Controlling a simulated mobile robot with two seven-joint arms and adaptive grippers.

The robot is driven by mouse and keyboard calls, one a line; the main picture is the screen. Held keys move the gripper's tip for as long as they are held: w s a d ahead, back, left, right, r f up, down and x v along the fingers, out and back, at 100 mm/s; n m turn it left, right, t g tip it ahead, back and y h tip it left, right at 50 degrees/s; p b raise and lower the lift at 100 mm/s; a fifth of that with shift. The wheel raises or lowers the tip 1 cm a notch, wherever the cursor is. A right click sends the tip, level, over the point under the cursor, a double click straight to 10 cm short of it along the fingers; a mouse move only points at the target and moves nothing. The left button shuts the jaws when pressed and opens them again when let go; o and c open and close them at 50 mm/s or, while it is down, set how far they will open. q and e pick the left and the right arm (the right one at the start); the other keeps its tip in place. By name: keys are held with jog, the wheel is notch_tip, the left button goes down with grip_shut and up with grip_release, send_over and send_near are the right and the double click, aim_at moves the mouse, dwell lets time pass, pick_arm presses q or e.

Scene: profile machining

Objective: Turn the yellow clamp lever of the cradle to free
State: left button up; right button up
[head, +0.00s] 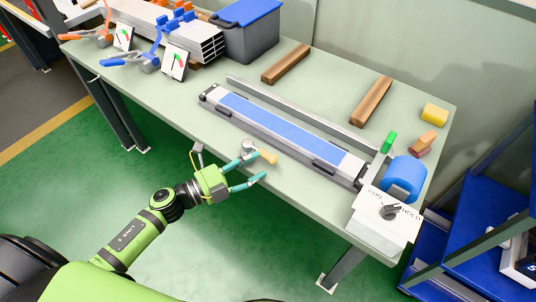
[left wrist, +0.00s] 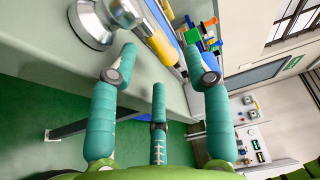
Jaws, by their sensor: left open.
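The yellow clamp lever (head: 267,156) is at the bench's front edge, in front of the long cradle (head: 285,124) with its blue strip. Its round metal hub is at its left end. In the left wrist view the yellow lever (left wrist: 158,38) slants down between the two upper fingers, and the metal hub (left wrist: 92,24) is at the upper left. My left gripper (head: 257,168) is open, its fingers spread around the near side of the lever. In the left wrist view its teal fingers (left wrist: 158,62) hold nothing; contact with the lever cannot be told. My right gripper is out of view.
The green floor in front is clear.

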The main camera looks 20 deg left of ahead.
aim_at(266, 158)
pick_arm(q)
jog(key=x, duration=0.4)
jog(key=shift+p, duration=0.3)
jog(key=shift+w+d, duration=0.1)
jog(key=shift+w, duration=0.05)
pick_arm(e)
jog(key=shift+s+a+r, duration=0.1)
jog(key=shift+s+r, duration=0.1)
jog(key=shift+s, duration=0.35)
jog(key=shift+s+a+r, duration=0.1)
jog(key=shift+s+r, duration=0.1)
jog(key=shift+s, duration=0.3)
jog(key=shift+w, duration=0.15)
pick_arm(q)
grip_shut()
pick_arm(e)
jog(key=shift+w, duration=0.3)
pick_arm(q)
jog(key=shift+f, duration=0.1)
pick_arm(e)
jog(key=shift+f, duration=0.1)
